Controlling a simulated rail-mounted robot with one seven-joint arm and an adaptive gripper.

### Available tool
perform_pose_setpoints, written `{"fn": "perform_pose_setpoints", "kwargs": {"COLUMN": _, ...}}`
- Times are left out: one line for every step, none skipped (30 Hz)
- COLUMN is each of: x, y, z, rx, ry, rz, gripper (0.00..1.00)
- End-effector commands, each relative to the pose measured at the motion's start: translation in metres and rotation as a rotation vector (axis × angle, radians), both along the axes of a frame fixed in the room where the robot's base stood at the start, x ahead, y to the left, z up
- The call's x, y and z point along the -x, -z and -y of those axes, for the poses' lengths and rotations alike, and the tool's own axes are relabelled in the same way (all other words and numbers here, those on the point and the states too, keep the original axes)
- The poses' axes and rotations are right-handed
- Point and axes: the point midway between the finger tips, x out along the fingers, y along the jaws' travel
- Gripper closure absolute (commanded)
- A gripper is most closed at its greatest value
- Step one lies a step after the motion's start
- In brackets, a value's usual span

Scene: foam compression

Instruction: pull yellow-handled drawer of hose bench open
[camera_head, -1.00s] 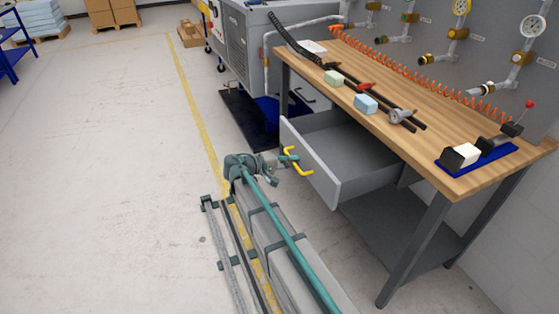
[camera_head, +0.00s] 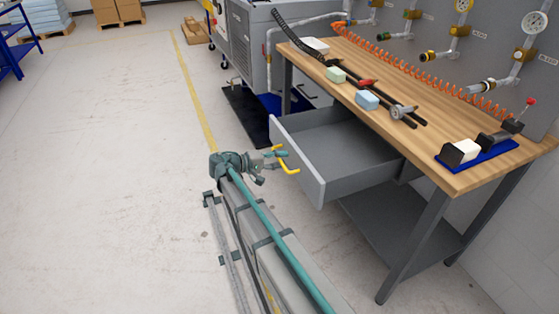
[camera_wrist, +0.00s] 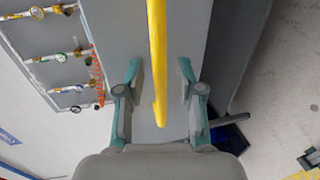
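The hose bench (camera_head: 455,165) has a wooden top and a grey drawer (camera_head: 300,165) that stands well out from under it. The yellow handle (camera_head: 290,168) is on the drawer's front. In the wrist view the handle (camera_wrist: 157,60) is a long yellow bar running down between the two fingers. My gripper (camera_head: 280,153) is at the handle. In the wrist view my gripper (camera_wrist: 160,75) has its teal-and-grey fingers apart, with a gap on each side of the bar. Whether any finger part touches the handle cannot be told. The drawer looks empty inside.
The bench top holds a green block (camera_head: 336,75), a blue block (camera_head: 367,99), black rods and a blue-based device (camera_head: 478,153). A grey machine (camera_head: 255,50) stands behind the bench. The floor (camera_head: 110,170) to the left is clear.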

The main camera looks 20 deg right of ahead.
Motion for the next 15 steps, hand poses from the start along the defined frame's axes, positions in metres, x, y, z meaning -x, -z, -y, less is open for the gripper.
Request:
{"fn": "perform_pose_setpoints", "kwargs": {"x": 0.000, "y": 0.000, "z": 0.000, "rx": 0.000, "ry": 0.000, "rz": 0.000, "gripper": 0.63}}
{"fn": "perform_pose_setpoints", "kwargs": {"x": 0.000, "y": 0.000, "z": 0.000, "rx": 0.000, "ry": -0.001, "rz": 0.000, "gripper": 0.63}}
{"fn": "perform_pose_setpoints", "kwargs": {"x": 0.000, "y": 0.000, "z": 0.000, "rx": 0.000, "ry": -0.001, "rz": 0.000, "gripper": 0.63}}
{"fn": "perform_pose_setpoints", "kwargs": {"x": 0.000, "y": 0.000, "z": 0.000, "rx": 0.000, "ry": -0.001, "rz": 0.000, "gripper": 0.63}}
{"fn": "perform_pose_setpoints", "kwargs": {"x": 0.000, "y": 0.000, "z": 0.000, "rx": 0.000, "ry": -0.001, "rz": 0.000, "gripper": 0.63}}
{"fn": "perform_pose_setpoints", "kwargs": {"x": 0.000, "y": 0.000, "z": 0.000, "rx": 0.000, "ry": -0.001, "rz": 0.000, "gripper": 0.63}}
{"fn": "perform_pose_setpoints", "kwargs": {"x": 0.000, "y": 0.000, "z": -0.001, "rx": 0.000, "ry": -0.001, "rz": 0.000, "gripper": 0.63}}
{"fn": "perform_pose_setpoints", "kwargs": {"x": 0.000, "y": 0.000, "z": -0.001, "rx": 0.000, "ry": -0.001, "rz": 0.000, "gripper": 0.63}}
{"fn": "perform_pose_setpoints", "kwargs": {"x": 0.000, "y": -0.001, "z": -0.003, "rx": 0.000, "ry": -0.002, "rz": 0.000, "gripper": 0.63}}
{"fn": "perform_pose_setpoints", "kwargs": {"x": 0.000, "y": -0.001, "z": -0.005, "rx": 0.000, "ry": -0.002, "rz": 0.000, "gripper": 0.63}}
{"fn": "perform_pose_setpoints", "kwargs": {"x": 0.000, "y": -0.001, "z": -0.007, "rx": 0.000, "ry": -0.003, "rz": 0.001, "gripper": 0.63}}
{"fn": "perform_pose_setpoints", "kwargs": {"x": 0.000, "y": -0.002, "z": -0.011, "rx": 0.000, "ry": -0.004, "rz": 0.001, "gripper": 0.63}}
{"fn": "perform_pose_setpoints", "kwargs": {"x": 0.000, "y": -0.003, "z": -0.015, "rx": 0.000, "ry": -0.004, "rz": 0.001, "gripper": 0.63}}
{"fn": "perform_pose_setpoints", "kwargs": {"x": 0.001, "y": -0.004, "z": -0.019, "rx": 0.000, "ry": -0.004, "rz": 0.001, "gripper": 0.63}}
{"fn": "perform_pose_setpoints", "kwargs": {"x": 0.002, "y": -0.005, "z": -0.024, "rx": 0.000, "ry": -0.003, "rz": 0.001, "gripper": 0.63}}
